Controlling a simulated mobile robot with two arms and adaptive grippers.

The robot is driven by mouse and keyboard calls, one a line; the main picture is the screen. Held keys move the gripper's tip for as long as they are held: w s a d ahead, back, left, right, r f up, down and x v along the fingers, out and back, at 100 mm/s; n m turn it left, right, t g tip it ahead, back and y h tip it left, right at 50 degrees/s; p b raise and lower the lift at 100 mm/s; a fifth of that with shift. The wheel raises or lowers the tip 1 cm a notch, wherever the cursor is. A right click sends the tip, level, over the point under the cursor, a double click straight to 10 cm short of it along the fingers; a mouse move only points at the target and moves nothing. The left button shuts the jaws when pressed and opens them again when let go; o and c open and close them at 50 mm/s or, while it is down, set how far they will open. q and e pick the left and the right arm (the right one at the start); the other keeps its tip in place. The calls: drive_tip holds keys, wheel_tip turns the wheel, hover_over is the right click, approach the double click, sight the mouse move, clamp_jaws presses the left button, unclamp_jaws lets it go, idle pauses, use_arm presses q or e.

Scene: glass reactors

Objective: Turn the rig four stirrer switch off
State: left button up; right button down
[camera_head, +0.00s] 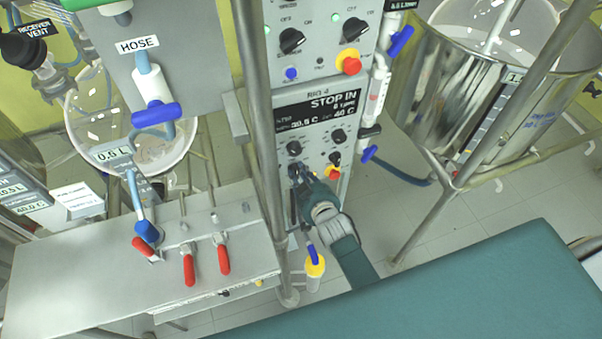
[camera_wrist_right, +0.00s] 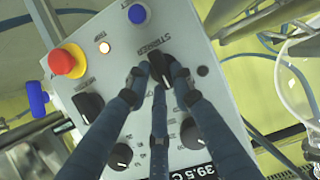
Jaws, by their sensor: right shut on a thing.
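The rig four panel (camera_head: 318,120) is a grey control box with a dark display reading "STOP IN" and several black knobs. My right gripper (camera_head: 300,174) reaches its lower left part from below and covers the stirrer switch there. In the right wrist view, the stirrer switch (camera_wrist_right: 160,66) is a black knob beside the label "STIRRER". The fingers of my right gripper (camera_wrist_right: 158,74) are shut around it, one on each side. The switch's exact setting is hard to read. My left gripper is not in view.
A red stop button on a yellow base (camera_wrist_right: 66,61) and a blue button (camera_wrist_right: 138,13) are close to the fingers. A metal post (camera_head: 262,130) stands left of the panel. Red-handled valves (camera_head: 188,268) are on the bench at left; a steel vessel (camera_head: 440,95) is at right.

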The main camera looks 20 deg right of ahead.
drive_tip(key=shift+s+a+f, duration=0.25)
drive_tip(key=shift+s+f, duration=0.05)
drive_tip(key=shift+f, duration=0.25)
drive_tip(key=c, duration=1.5)
unclamp_jaws()
drive_tip(key=shift+w+r, duration=0.15)
drive_tip(key=shift+w+d+r, duration=0.1)
drive_tip(key=v, duration=1.2)
